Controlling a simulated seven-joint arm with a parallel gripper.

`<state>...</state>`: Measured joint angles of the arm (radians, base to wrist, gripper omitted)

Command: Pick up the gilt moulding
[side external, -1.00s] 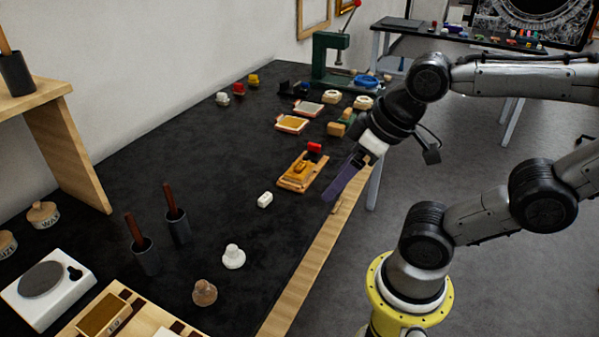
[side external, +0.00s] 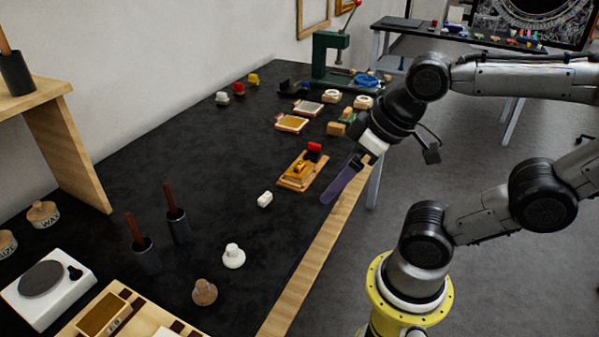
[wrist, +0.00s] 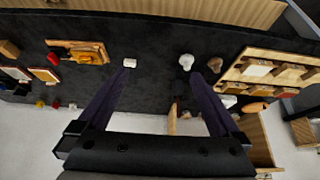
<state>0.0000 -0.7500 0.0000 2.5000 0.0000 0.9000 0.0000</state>
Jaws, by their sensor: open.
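A golden-yellow moulded piece, which looks like the gilt moulding (side external: 298,169), lies on a small wooden board (side external: 290,184) near the table's right edge. It also shows at upper left in the wrist view (wrist: 84,57), left of both fingers. My gripper (side external: 335,190) has long purple fingers and hangs near the table's wooden edge, to the right of the board and apart from it. In the wrist view the fingers (wrist: 158,74) are spread wide with nothing held between them. A small white block (wrist: 130,62) shows by the left fingertip.
Farther back are shallow framed trays (side external: 292,124) and a green press (side external: 328,68). White (side external: 233,257) and brown (side external: 204,292) knobbed pieces stand nearer. The dark table's middle is largely clear.

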